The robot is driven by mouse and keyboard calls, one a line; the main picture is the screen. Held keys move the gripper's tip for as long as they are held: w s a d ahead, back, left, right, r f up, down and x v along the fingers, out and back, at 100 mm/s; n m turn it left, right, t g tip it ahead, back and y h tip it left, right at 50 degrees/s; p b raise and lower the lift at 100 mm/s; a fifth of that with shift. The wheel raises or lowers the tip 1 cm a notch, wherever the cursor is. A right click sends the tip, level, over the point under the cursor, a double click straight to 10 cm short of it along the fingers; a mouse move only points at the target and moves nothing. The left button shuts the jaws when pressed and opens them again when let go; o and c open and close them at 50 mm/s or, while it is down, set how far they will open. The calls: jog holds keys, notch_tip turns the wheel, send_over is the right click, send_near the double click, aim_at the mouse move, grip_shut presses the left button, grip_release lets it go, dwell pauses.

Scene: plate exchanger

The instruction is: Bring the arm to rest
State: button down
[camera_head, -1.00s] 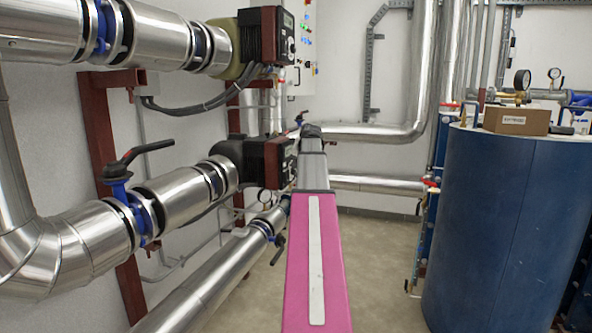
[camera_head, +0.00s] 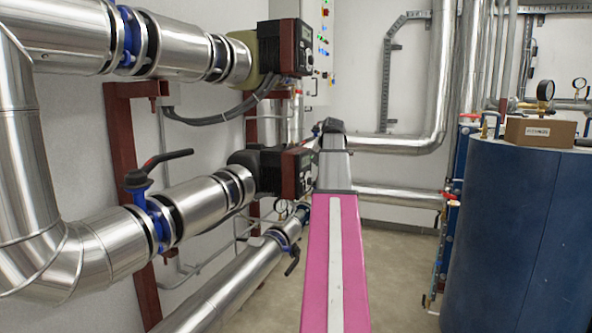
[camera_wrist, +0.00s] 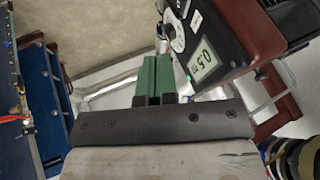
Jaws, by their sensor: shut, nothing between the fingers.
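My pink and grey arm reaches straight forward from the bottom of the head view, past the pipes on the left. Its far end is beside the lower pump (camera_head: 296,172). My gripper cannot be made out in the head view. In the wrist view my gripper (camera_wrist: 156,82) shows as two green fingers close together, with nothing between them. A dark red pump with a lit display (camera_wrist: 201,57) is close to the right of the fingers. A silver pipe (camera_wrist: 100,93) runs behind the fingers. I cannot tell the gap between them.
Silver pipes with a blue valve (camera_head: 152,205) line the left wall, and an upper pump (camera_head: 285,48) hangs there. A large blue tank (camera_head: 515,230) stands right, with a cardboard box (camera_head: 540,131) on top. Clear floor (camera_head: 397,290) lies between arm and tank.

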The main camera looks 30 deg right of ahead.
jog(key=s+a+f+n+g+y, duration=0.1)
jog(key=a+f+n+g, duration=0.1)
jog(key=a+f, duration=1.05)
jog(key=a+f+n+g, duration=0.1)
jog(key=a+f, duration=0.8)
jog(key=f, duration=0.6)
jog(key=s+a+f+n+g, duration=0.2)
jog(key=s+a+f, duration=0.7)
jog(key=a+f, duration=0.1)
jog(key=s+a+f+n+g, duration=0.1)
jog(key=s+a+f+n, duration=0.2)
jog(key=s+a+f, duration=0.6)
notch_tip(320, 180, down, 3)
jog(key=shift+a+f+g+h, duration=0.2)
jog(key=shift+a+g+h, duration=0.15)
jog(key=shift+a, duration=0.6)
jog(key=shift+w+d, duration=0.1)
